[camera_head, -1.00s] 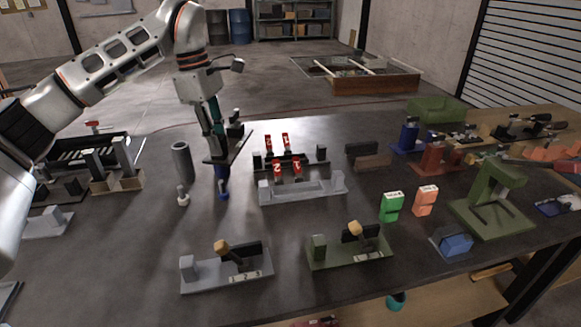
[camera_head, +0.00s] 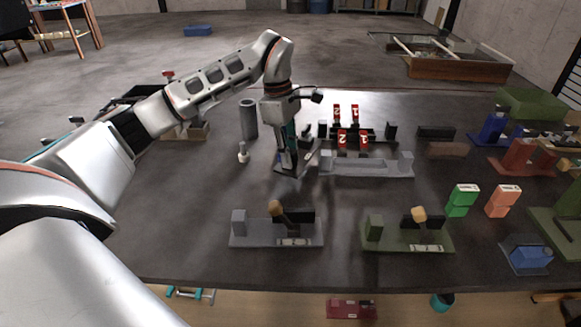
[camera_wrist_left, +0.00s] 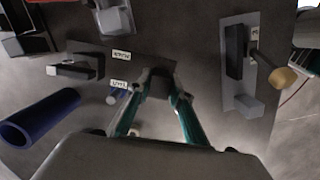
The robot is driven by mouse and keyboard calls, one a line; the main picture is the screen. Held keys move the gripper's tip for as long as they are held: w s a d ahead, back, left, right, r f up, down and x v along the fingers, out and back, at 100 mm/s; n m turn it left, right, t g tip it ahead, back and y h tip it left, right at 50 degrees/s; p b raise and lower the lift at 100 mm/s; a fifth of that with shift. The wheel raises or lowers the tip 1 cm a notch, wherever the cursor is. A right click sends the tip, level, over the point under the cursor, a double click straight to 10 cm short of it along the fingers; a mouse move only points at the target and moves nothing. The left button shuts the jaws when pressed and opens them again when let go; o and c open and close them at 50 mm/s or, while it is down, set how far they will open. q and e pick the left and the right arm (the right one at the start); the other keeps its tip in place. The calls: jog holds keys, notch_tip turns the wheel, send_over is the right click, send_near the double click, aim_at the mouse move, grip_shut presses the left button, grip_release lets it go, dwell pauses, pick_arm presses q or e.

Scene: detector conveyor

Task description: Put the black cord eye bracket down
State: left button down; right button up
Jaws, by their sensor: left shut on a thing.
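The black cord eye bracket (camera_head: 308,157) is a dark flat plate with a raised part. It is at my left gripper (camera_head: 287,172), low over the middle of the table, partly hidden by the fingers. In the left wrist view the plate (camera_wrist_left: 140,63) lies at the tips of my left gripper (camera_wrist_left: 160,92), which is shut on its raised part. I cannot tell whether the plate touches the table (camera_head: 190,215). My right gripper is not in view.
A grey fixture (camera_head: 365,170) stands close on the right, with red numbered blocks (camera_head: 342,138) behind it. A grey cylinder (camera_head: 248,118) and a small pale peg (camera_head: 242,153) stand on the left. Two lever fixtures (camera_head: 277,236) (camera_head: 408,237) are in front.

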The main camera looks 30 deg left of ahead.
pick_arm(q)
jog(key=shift+f+b, duration=0.3)
jog(key=shift+f, duration=1.65)
jog(key=shift+r, duration=0.1)
jog(key=c, duration=1.8)
grip_release()
